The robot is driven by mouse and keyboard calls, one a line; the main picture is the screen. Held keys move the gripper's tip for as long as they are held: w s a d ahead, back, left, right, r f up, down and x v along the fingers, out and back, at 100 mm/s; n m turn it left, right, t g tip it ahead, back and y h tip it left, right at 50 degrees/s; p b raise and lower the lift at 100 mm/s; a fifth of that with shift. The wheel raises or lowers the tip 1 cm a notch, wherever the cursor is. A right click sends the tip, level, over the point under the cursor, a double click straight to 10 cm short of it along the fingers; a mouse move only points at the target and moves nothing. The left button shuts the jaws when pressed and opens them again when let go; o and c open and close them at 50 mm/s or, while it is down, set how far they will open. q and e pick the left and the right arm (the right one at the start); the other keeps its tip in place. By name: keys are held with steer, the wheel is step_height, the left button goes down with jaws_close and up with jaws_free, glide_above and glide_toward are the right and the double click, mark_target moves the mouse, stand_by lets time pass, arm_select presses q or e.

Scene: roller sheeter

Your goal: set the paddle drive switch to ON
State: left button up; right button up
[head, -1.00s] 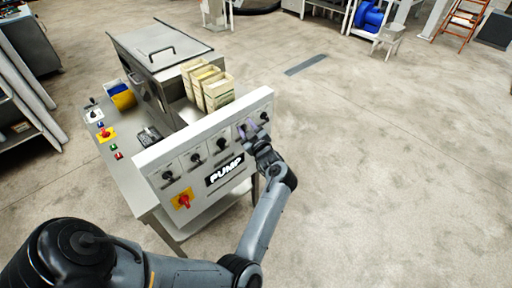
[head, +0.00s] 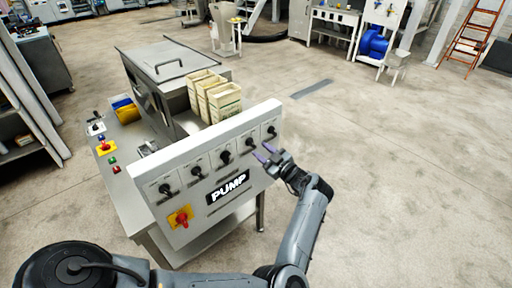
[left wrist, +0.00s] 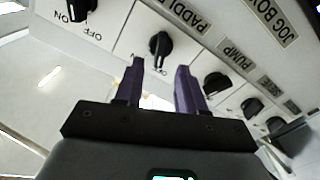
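The paddle drive switch is a black rotary knob (head: 249,143), second from the right on the white panel (head: 160,213). In the left wrist view this knob (left wrist: 160,45) sits beside a label reading "PADDL…", and its ridge runs toward the OFF lettering. My left gripper (head: 262,152) is open and empty, just in front of the panel and apart from the knob. Its purple fingers (left wrist: 161,85) frame the knob in the wrist view. My right gripper is not in view.
Another knob (head: 271,131) is close on the right, and a third (head: 225,157) on the left. A red switch on a yellow plate (head: 181,217) is lower left. Stacked cartons (head: 222,100) stand behind the panel. The floor to the right is clear.

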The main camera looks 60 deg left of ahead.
mark_target(253, 144)
arm_select(q)
steer(key=shift+s+a, duration=0.15)
steer(key=shift+a, duration=0.85)
steer(key=shift+s+a, duration=0.15)
steer(key=shift+a, duration=0.8)
jaws_close()
